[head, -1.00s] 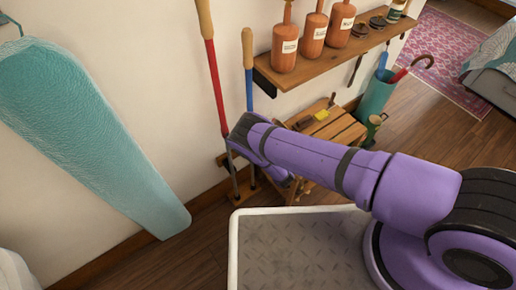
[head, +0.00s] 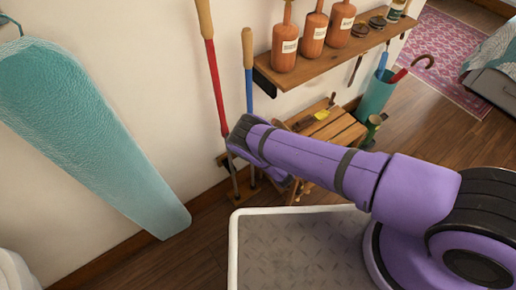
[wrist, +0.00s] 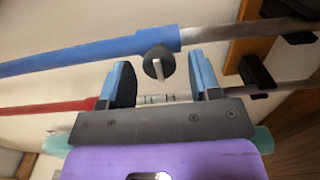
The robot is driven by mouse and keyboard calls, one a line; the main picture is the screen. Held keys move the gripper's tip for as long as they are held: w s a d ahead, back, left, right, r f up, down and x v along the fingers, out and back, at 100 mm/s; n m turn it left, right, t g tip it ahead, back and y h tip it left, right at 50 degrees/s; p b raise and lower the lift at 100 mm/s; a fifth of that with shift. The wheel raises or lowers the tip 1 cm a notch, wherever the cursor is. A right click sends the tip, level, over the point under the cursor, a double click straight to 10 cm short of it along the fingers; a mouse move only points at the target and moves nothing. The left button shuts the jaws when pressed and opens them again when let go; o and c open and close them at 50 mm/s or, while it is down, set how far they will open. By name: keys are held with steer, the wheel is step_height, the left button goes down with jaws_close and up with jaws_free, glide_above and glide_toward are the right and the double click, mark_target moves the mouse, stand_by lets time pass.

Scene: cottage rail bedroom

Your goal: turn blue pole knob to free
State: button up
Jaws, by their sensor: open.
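The blue pole (head: 249,85) stands upright by the wall, right of a red pole (head: 213,90). In the wrist view the blue pole (wrist: 90,55) crosses the picture, with a grey metal shaft at its right. Its knob (wrist: 158,65) is a dark round disc with a pale raised bar, at the lower end of the blue sleeve. The bar lies roughly across the pole. My gripper (wrist: 163,80) is open, one finger on each side of the knob, with visible gaps. Whether the fingertips reach the knob's depth is unclear. My arm hides the knob in the head view.
The red pole (wrist: 50,108) also runs close by in the wrist view. Dark clips (wrist: 257,75) and a wooden rack (wrist: 250,35) are near the grey shafts. A wall shelf (head: 330,55) with bottles and a slatted bench (head: 340,130) are right of the poles.

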steer(key=v, duration=1)
steer(key=shift+s+d, duration=0.25)
steer(key=shift+s, duration=0.1)
steer(key=shift+s+d, duration=0.1)
